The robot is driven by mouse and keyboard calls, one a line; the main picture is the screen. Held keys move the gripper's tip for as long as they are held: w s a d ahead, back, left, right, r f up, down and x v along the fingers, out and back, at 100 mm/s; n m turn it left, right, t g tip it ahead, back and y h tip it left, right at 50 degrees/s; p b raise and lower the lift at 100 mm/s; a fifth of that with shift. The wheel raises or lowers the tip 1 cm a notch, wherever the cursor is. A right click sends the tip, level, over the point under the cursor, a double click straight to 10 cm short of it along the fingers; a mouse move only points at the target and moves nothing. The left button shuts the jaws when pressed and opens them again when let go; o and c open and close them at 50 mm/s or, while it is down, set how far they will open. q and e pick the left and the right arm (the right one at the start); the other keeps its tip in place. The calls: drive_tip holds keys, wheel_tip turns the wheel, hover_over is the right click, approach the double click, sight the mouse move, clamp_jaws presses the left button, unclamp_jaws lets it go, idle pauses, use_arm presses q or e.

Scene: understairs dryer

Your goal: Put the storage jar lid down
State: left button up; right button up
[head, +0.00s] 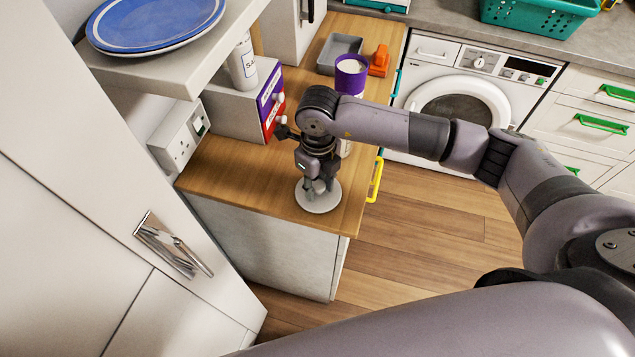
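The storage jar lid (318,203) is a pale, round disc at the near end of the wooden counter. My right gripper (319,187) points straight down over its middle, with the fingers close together at the lid's centre, where they appear shut on its knob. The lid looks level and at or very near the counter top; I cannot tell whether it touches. A purple jar with an open top and white contents (350,76) stands farther back, partly hidden by my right arm. My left gripper is not in view.
A box with purple and red panels (270,100) stands left of the gripper, under a shelf holding blue plates (155,22). A grey tray (340,53) and an orange object (379,61) lie at the back. Bare wooden counter (235,178) lies left of the lid.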

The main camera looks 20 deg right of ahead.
sight(318, 184)
drive_tip(key=shift+o, duration=1.3)
drive_tip(key=shift+r, duration=0.1)
drive_tip(key=shift+r, duration=0.2)
wheel_tip(318, 184, up, 12)
drive_tip(key=b, duration=0.3)
drive_tip(key=shift+w+f, duration=0.15)
drive_tip(key=shift+d, duration=0.1)
